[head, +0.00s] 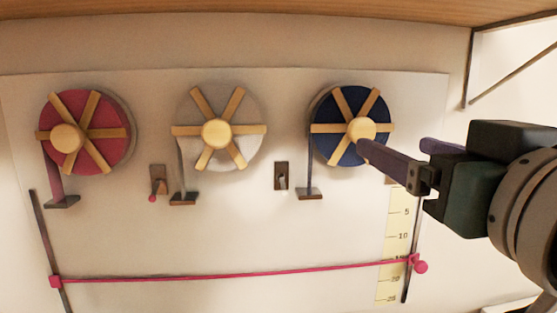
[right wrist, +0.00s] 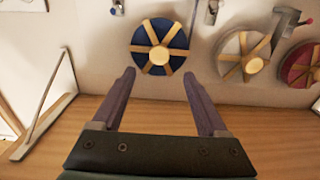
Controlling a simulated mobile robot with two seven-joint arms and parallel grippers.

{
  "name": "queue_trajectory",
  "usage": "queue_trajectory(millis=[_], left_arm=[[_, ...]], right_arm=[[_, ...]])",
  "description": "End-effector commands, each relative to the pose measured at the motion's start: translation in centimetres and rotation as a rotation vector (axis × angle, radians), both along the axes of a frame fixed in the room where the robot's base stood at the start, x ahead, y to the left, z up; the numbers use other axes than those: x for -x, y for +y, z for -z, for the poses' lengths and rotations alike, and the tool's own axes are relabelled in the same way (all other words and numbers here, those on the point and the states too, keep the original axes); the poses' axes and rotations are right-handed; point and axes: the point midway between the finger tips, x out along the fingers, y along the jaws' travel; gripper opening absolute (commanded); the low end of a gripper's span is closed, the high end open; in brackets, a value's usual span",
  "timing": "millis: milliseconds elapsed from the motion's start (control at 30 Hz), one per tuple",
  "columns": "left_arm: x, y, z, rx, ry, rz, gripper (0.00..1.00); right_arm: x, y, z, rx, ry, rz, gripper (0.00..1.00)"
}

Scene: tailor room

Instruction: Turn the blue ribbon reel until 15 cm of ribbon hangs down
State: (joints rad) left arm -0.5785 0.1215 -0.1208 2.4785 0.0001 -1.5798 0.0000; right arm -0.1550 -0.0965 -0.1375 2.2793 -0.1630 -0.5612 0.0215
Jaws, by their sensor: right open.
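The blue ribbon reel (head: 340,147) hangs on the wall board at the right of three, with wooden spokes and a round wooden hub (head: 361,130). It also shows in the right wrist view (right wrist: 147,52), ahead of the fingers. A short dark ribbon strip (head: 309,172) runs down from its left side to a small brown ledge (head: 310,194). No ribbon shows below the ledge. My right gripper (head: 393,148) is open and empty, in front of the reel's right side. It appears apart from the reel in the right wrist view (right wrist: 159,75). My left gripper is not in view.
A white reel (head: 247,146) and a pink reel (head: 115,141) hang to the left. A paper scale (head: 395,225) sits below right. A pink cord (head: 230,275) crosses the board near its 15 mark. A wooden shelf (head: 230,12) runs above. A bracket (head: 468,70) is upper right.

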Motion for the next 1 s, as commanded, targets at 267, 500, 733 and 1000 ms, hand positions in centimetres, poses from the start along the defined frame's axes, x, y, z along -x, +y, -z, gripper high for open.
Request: queue_trajectory(millis=[267,500,733,1000], left_arm=[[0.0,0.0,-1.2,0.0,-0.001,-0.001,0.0],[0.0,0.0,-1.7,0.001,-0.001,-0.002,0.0],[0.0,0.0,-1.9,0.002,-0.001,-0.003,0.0],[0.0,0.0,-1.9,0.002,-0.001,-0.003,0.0]], right_arm=[[-4.1,0.2,-0.4,-0.001,-0.001,0.0,0.76],[-7.9,0.3,-0.3,-0.001,0.0,0.0,0.76],[-9.5,0.3,-0.2,-0.001,0.001,0.0,0.76],[-9.6,0.3,-0.1,-0.001,0.001,0.0,0.76]])
